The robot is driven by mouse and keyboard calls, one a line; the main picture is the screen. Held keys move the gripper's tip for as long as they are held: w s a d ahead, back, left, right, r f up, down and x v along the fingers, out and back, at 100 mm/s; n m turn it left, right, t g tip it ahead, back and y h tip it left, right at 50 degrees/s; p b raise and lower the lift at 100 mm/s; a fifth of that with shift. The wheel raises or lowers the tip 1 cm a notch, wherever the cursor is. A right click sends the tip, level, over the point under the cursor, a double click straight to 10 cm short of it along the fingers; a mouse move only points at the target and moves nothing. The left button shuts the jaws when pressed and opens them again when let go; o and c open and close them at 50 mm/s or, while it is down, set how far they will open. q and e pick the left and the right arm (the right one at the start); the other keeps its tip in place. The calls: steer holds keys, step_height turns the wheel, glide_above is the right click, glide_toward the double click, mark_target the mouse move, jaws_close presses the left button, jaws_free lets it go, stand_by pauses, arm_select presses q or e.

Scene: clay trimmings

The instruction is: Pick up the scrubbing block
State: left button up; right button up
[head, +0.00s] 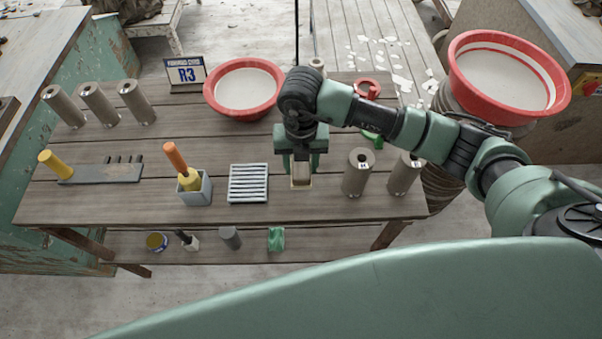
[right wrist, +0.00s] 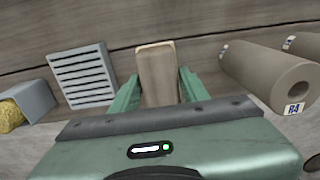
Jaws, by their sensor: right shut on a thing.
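The scrubbing block (head: 301,174) is a small tan block with a paler face. It stands between the fingers of my right gripper (head: 301,168), which is shut on it over the wooden table. In the right wrist view the block (right wrist: 157,72) sits upright between the two green fingers (right wrist: 158,92). I cannot tell whether the block touches the table. My left gripper is not in view.
A slatted grey rack (head: 248,184) lies left of the block. A grey holder (head: 194,190) with orange and yellow tools stands further left. Grey cylinders (head: 357,174) stand close on the right.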

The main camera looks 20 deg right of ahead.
mark_target(302, 164)
step_height(302, 164, up, 14)
steer(key=b, duration=0.1)
steer(key=shift+r, duration=0.25)
steer(key=o, duration=0.8)
steer(key=c, duration=0.6)
